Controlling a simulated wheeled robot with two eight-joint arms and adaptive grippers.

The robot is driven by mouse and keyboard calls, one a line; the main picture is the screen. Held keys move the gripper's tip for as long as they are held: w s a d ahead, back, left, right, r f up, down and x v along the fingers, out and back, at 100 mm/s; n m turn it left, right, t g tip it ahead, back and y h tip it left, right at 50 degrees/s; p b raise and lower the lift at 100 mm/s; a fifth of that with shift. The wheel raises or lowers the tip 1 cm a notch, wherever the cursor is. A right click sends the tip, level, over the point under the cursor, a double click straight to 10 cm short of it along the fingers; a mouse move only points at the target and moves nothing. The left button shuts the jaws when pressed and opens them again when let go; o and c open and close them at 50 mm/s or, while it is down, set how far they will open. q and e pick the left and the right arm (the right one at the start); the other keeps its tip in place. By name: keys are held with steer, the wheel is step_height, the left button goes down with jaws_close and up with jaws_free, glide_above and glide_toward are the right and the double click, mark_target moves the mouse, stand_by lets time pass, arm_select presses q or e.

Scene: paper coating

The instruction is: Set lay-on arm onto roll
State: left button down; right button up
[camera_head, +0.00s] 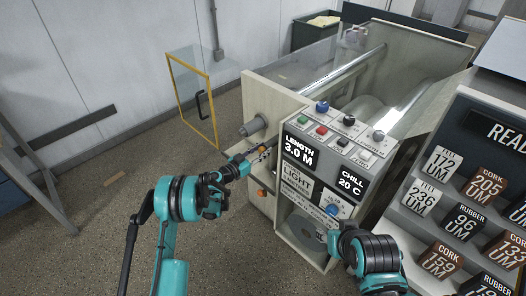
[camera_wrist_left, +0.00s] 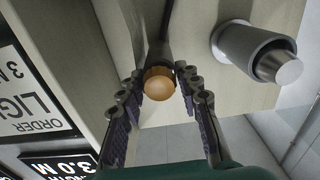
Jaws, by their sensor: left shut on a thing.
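My left gripper (camera_head: 262,153) is at the front left of the coating machine. It is shut on an orange ball knob (camera_wrist_left: 160,86), with one finger on each side in the left wrist view. A dark lever (camera_wrist_left: 157,35) runs from the knob, apparently the lay-on arm's handle. Contact between arm and roll cannot be seen. My right gripper (camera_head: 336,236) is by the lower blue knob (camera_head: 332,210); its fingers are unclear.
A second orange knob (camera_head: 262,192) sits below my left gripper. A grey cylinder (camera_head: 253,126) sticks out of the side panel. A yellow-framed clear guard (camera_head: 192,98) stands at left. A rack of labelled blocks (camera_head: 463,205) is at right. The left floor is open.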

arm_select(q)
steer(key=w+a+n, duration=0.1)
steer(key=w+n, duration=0.1)
steer(key=w+a+r+n, duration=0.1)
steer(key=a, duration=0.1)
steer(key=shift+w+a+n, duration=0.3)
steer(key=shift+w+n, duration=0.05)
steer(key=shift+n, duration=0.05)
steer(key=c, duration=1.2)
jaws_free()
steer(key=v, duration=1.2)
steer(key=shift+r, duration=0.1)
